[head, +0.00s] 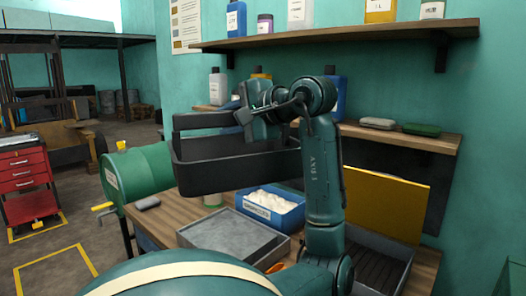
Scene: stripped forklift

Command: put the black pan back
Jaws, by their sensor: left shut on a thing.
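The black pan (232,172) is a deep rectangular pan with raised handle bars. It hangs in the air above the left part of the wooden bench (423,268), roughly level. My left gripper (245,117) is shut on the pan's upper bar at its right side. The exact contact of the fingers is partly hidden by the dark hand. My left arm covers the pan's right end and part of the bench. My right gripper is not in view.
Below the pan are a grey shallow tray (226,236) and a blue bin (270,207) with white contents. A yellow panel (385,204) rises behind an open grey case (383,255). Shelves (400,136) with bottles line the wall.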

